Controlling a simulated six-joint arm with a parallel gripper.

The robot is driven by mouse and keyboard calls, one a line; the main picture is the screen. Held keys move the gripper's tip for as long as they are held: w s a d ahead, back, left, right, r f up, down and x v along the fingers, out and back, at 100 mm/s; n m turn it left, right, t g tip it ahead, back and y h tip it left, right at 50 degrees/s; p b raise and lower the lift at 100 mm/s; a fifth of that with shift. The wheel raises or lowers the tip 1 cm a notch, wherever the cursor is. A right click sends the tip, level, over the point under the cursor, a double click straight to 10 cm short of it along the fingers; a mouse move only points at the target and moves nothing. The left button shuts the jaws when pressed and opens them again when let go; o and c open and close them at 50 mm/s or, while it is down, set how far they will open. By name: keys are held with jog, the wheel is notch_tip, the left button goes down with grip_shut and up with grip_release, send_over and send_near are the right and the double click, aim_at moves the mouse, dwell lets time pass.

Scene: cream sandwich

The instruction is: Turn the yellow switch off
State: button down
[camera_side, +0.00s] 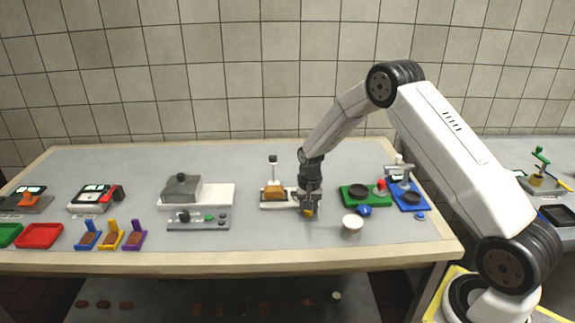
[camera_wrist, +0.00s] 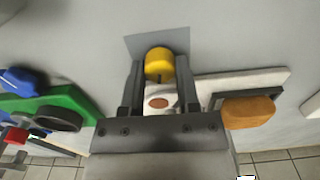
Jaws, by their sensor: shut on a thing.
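The yellow switch (camera_wrist: 159,64) is a rounded yellow knob, between the two fingertips of my gripper (camera_wrist: 159,80) in the wrist view. A white part with a reddish-brown oval (camera_wrist: 158,103) lies between the fingers, nearer the palm. In the side view my gripper (camera_side: 309,205) points down low at the table, with a little of the yellow switch (camera_side: 309,213) showing at its tips. My gripper is shut on the yellow switch. The fingers hide much of the switch in the side view, and its on or off position cannot be told.
A white board with an orange-brown block (camera_side: 274,192) stands close left of my gripper. A white cup (camera_side: 352,223), a green tray (camera_side: 358,196) and a blue stand (camera_side: 409,195) are to the right. A grey control box (camera_side: 198,219) is farther left. The table's front edge is clear.

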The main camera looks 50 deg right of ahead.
jog(key=n, duration=0.4)
jog(key=shift+n, duration=2.3)
jog(key=shift+c, duration=1.6)
grip_release()
jog(key=shift+r, duration=0.15)
jog(key=shift+r, duration=3.8)
